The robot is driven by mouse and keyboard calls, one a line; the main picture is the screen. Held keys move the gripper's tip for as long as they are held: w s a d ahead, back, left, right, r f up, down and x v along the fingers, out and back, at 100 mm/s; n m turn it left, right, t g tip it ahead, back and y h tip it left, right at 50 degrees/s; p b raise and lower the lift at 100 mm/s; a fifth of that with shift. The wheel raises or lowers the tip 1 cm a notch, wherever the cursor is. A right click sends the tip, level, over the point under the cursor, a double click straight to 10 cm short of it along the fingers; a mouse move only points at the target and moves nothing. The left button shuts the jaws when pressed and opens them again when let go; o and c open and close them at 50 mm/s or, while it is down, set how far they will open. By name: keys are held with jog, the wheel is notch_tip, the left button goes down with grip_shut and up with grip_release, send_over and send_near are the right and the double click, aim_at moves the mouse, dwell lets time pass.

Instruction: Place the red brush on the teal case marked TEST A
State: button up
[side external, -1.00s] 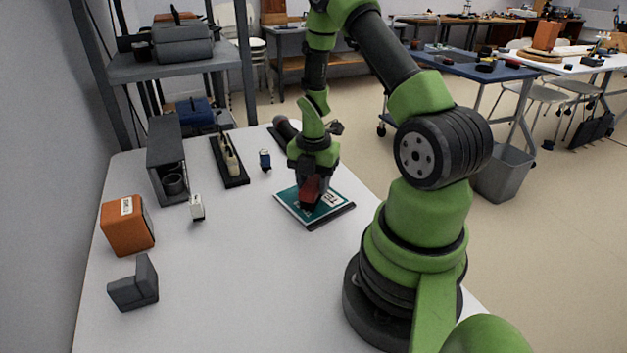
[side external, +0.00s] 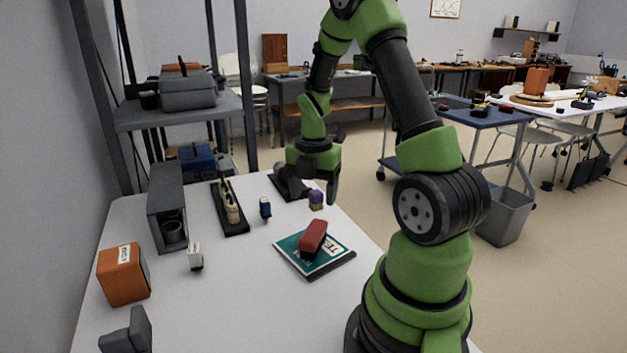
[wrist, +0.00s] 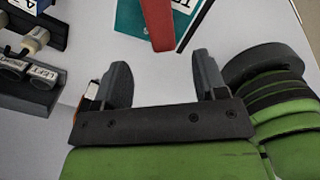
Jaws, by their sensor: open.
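The red brush (side external: 313,236) rests on the teal case (side external: 288,246) on the white table, lying across its top. Part of the case's white "TE..." lettering shows beside the brush. In the wrist view the brush (wrist: 158,22) and the case (wrist: 128,18) are cut off by the top edge. My gripper (side external: 313,182) is above the table, behind and apart from the brush. In the wrist view my gripper (wrist: 164,82) has its two fingers wide apart with nothing between them.
A purple block (side external: 316,199) and a dark tray (side external: 288,186) stand close to my gripper. A blue bottle (side external: 265,207), a black tray (side external: 231,215), a white item (side external: 195,256) and an orange box (side external: 123,274) are to the left. The table's front middle is clear.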

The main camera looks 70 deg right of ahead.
jog(key=a+r+m+t, duration=0.4)
jog(key=a+r+m, duration=0.75)
jog(key=r, duration=0.25)
jog(key=s+a+r+m+t+y, duration=0.2)
jog(key=s+a+r+m+t, duration=0.1)
jog(key=s+a+m, duration=0.4)
jog(key=a+r+m, duration=0.1)
jog(key=a+m, duration=0.1)
jog(key=m, duration=0.1)
jog(key=shift+a+r, duration=0.15)
jog(key=shift+a, duration=0.2)
